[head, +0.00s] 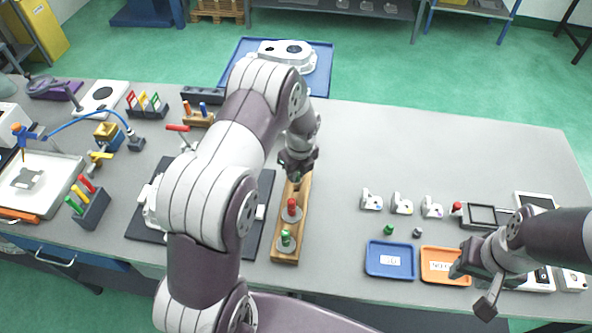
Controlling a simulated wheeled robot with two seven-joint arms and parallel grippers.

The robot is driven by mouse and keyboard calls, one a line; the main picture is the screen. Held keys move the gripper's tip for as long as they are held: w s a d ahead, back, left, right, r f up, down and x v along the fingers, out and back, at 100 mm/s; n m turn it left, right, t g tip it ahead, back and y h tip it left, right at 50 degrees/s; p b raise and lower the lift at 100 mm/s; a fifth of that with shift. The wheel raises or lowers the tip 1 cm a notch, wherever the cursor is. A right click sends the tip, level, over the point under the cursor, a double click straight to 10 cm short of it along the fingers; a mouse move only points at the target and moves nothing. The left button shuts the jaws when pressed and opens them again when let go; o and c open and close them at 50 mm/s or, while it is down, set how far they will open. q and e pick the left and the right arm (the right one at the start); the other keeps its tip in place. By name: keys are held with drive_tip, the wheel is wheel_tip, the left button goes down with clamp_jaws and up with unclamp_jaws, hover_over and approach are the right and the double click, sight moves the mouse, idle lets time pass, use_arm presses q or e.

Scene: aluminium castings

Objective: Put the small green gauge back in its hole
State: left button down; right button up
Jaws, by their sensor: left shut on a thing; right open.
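My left gripper (296,176) is shut at the far end of a long wooden gauge rack (285,259). A small green piece, which looks like the small green gauge (295,178), shows between its fingertips, right over the rack. I cannot tell whether its lower end is in a hole. A red-topped gauge (291,208) and a larger green-topped gauge (286,238) stand upright in the rack nearer to me. My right gripper (478,288) is open and empty at the right, beside the orange tray.
A blue tray (370,269) and an orange tray (428,277) lie right of the rack. Small castings (402,204) stand behind them, with a small green part (389,229) nearby. A dark mat (264,190) lies left of the rack. The table's back right is clear.

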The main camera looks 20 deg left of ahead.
sight(299, 182)
use_arm(q)
drive_tip(key=shift+f+b, duration=1.1)
drive_tip(key=shift+f, duration=0.9)
drive_tip(key=c, duration=1)
unclamp_jaws()
drive_tip(key=r, duration=0.4)
drive_tip(key=d+r+b, duration=0.1)
drive_tip(key=r, duration=0.3)
drive_tip(key=r+b, duration=0.1)
drive_tip(key=r, duration=0.3)
drive_tip(key=shift+s+d+r, duration=0.15)
drive_tip(key=shift+s+r, duration=0.15)
drive_tip(key=shift+s, duration=0.05)
